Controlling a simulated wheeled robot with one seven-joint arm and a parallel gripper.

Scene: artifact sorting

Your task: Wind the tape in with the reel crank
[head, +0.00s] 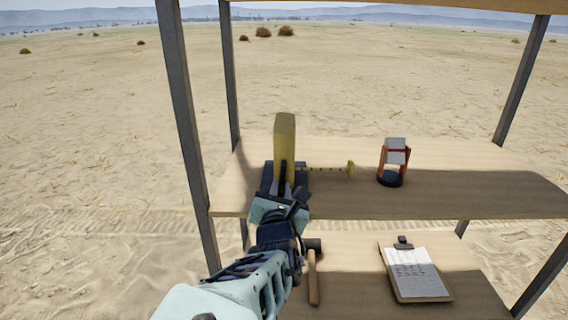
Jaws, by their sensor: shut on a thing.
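The tape reel (285,127) is a yellow upright body on the upper shelf, left of centre, seen nearly edge-on. A thin dark-marked tape (322,169) runs from it to the right and ends in a yellow end piece (350,169) lying out on the shelf. My gripper (282,182) is at the near side of the reel, in front of its lower half. It is shut on the reel crank, which is mostly hidden by the fingers and dark against them, so its angle cannot be told.
A red-framed device with a grey block and black round base (390,180) stands right of the tape end. On the lower shelf lie a clipboard (418,275) and a wooden-handled tool (313,275) close to my arm. Dark posts (185,120) frame the shelves.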

